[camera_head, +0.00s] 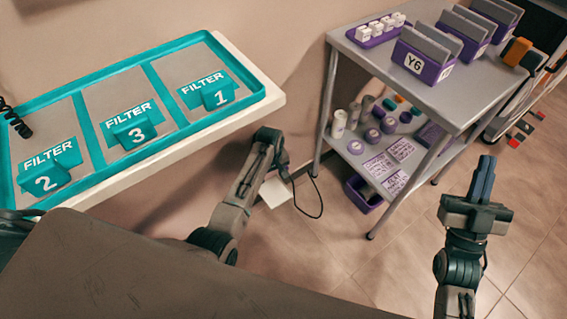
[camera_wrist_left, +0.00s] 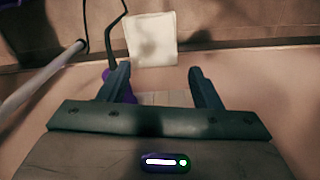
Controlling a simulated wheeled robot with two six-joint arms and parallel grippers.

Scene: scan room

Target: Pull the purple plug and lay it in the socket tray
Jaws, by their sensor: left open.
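My left gripper (camera_head: 269,138) is low by the wall, between the filter tray and the shelf cart. In the left wrist view this left gripper (camera_wrist_left: 160,68) is open, with nothing seen held between its fingers. A purple piece (camera_wrist_left: 126,88), which looks like the plug, shows partly behind the left finger, with a black cord above it. Whether it touches the finger I cannot tell. In the head view I cannot make out the plug. My right gripper (camera_head: 483,166) points up at the right, its fingers together and empty. I cannot tell which tray is the socket tray.
A teal tray (camera_head: 262,92) with several filter slots lies on a white ledge. The grey cart (camera_head: 455,102) carries purple holders and a purple tray with white blocks (camera_head: 368,43). A purple bin (camera_head: 362,196) is underneath. A black cord (camera_head: 321,200) loops near the cart leg.

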